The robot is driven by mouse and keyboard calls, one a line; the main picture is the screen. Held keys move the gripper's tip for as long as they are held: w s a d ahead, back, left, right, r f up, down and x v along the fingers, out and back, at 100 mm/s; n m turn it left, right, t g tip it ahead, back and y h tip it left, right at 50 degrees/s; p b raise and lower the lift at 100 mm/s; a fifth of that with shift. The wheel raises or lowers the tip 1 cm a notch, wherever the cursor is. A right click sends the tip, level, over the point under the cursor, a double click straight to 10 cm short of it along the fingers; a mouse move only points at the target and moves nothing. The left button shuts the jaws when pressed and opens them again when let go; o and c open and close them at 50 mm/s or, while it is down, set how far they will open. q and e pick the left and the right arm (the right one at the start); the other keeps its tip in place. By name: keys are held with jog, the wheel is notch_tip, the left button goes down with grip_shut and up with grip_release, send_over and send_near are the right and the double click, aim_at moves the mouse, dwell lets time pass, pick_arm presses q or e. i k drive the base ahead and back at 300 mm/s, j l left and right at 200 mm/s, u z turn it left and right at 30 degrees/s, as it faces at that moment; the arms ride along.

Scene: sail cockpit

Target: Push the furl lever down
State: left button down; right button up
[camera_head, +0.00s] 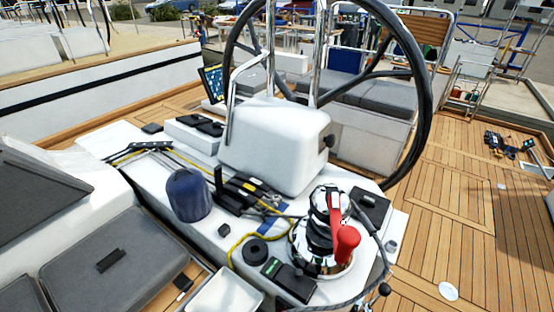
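An upright black lever (219,181) stands in a row of black rope clutches (243,190) on the white console, right of a dark blue capped drum. I take it to be the furl lever; no label is readable. A winch (319,235) with a red handle (346,241) is to its right. My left gripper is not in view.
A large black steering wheel (424,100) and white pedestal (272,145) rise behind the clutches. The blue drum (188,195) stands close left of the lever. Yellow rope (236,243) crosses the console. The teak deck (445,225) at right is mostly clear.

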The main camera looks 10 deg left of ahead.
aim_at(217, 170)
jog(key=j+z, duration=0.1)
jog(key=z, duration=0.85)
jog(key=k+j, duration=0.65)
jog(key=j, duration=0.1)
